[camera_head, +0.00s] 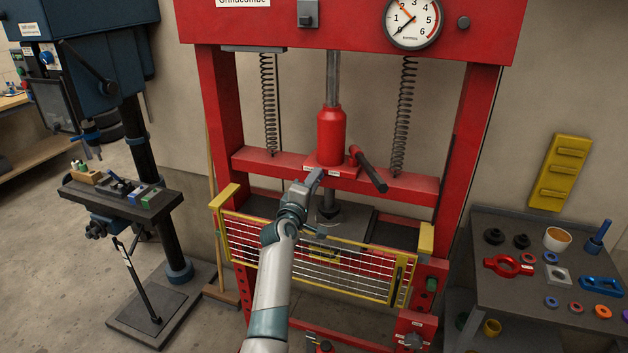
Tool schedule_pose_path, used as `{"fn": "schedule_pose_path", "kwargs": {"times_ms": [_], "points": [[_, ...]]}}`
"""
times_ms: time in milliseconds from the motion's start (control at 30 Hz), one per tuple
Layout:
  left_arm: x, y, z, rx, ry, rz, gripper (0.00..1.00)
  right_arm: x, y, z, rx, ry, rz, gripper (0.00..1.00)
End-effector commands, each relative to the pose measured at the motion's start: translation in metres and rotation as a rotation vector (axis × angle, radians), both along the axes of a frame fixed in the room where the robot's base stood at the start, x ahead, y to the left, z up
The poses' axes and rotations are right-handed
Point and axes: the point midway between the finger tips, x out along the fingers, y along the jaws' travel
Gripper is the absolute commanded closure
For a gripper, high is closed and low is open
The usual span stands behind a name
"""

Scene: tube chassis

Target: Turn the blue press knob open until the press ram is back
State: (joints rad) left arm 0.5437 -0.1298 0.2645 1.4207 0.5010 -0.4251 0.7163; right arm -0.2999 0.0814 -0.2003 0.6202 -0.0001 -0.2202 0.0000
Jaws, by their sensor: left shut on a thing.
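The red shop press stands in the middle, with a red jack cylinder (331,135) on its crossbeam (405,186). My left gripper (317,176) is at the front left of the jack's red base. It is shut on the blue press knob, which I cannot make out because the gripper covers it. The dark press ram (329,203) shows below the crossbeam, just right of my wrist, above a dark plate (350,222). My arm partly hides the space under the beam. My right gripper is out of view.
A black-handled pump lever (370,170) sticks out right of the jack. A yellow-framed wire guard (340,278) crosses the press front, behind my forearm. A drill press (140,130) stands left. A dark bench (515,290) with several parts stands right.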

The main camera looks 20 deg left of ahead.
Motion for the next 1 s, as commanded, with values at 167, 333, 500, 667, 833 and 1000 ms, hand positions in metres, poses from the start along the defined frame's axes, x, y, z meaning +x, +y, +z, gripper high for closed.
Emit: {"fn": "schedule_pose_path", "kwargs": {"times_ms": [167, 333, 500, 667, 833, 1000], "points": [[-0.0008, -0.0007, -0.0063, -0.010, 0.010, -0.002, 0.96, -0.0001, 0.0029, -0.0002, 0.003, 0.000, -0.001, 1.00], [-0.0008, -0.0006, -0.0062, -0.009, 0.010, -0.002, 0.96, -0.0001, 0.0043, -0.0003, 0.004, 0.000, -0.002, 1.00], [-0.0007, -0.0003, -0.0050, -0.008, 0.007, -0.001, 0.55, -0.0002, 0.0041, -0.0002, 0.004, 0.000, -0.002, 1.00], [-0.0003, -0.0001, -0.0027, -0.007, 0.004, -0.001, 0.55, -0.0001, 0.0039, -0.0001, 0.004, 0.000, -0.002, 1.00], [-0.0013, 0.0001, -0.0012, -0.007, 0.002, 0.000, 0.55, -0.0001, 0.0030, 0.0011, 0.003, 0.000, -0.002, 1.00], [-0.0087, 0.0007, -0.0004, -0.006, 0.003, 0.000, 0.55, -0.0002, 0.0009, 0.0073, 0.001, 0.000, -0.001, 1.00]]}}
